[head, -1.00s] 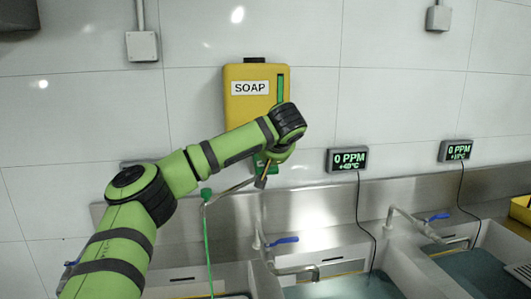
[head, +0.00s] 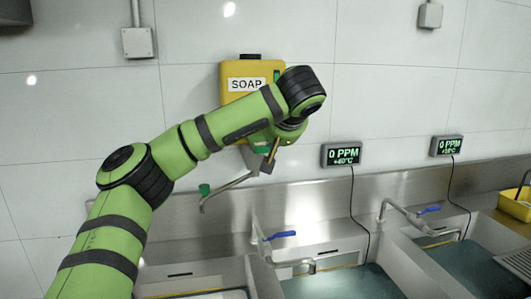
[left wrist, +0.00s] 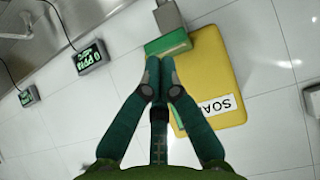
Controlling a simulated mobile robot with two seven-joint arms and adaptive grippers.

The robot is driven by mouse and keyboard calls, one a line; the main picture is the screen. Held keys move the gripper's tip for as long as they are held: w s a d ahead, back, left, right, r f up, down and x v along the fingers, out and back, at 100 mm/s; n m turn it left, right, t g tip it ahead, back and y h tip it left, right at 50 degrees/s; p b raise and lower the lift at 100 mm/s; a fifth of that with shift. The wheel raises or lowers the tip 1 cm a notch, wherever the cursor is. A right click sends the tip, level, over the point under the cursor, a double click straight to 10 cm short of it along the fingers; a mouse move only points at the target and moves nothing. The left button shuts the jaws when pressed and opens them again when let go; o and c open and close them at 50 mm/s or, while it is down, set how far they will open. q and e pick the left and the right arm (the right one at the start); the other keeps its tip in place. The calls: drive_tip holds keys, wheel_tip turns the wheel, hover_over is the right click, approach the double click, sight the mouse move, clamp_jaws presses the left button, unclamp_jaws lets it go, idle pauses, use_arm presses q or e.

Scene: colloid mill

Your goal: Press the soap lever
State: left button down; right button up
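The yellow soap dispenser (head: 233,95) with a white SOAP label is fixed to the tiled wall, partly behind my left arm. It also shows in the left wrist view (left wrist: 215,65). A green lever-like block (left wrist: 168,44) is at its lower end, with a grey block beside it. My left gripper (left wrist: 160,62) has its two teal fingers together, nothing visible between them. Their tips are close to the green block; I cannot tell if they touch it. In the head view my wrist hides most of that gripper. My right gripper is not in view.
Steel sinks and a blue-handled tap (head: 283,235) lie below. A 0 PPM display (head: 343,155) is on the wall to the right, with another farther right.

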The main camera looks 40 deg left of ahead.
use_arm(q)
drive_tip(key=shift+s+d+r+b, duration=0.3)
drive_tip(key=shift+s+d+r, duration=0.25)
drive_tip(key=shift+s+d, duration=0.35)
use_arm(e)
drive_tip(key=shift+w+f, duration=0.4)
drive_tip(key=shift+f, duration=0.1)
use_arm(q)
drive_tip(key=shift+w, duration=0.1)
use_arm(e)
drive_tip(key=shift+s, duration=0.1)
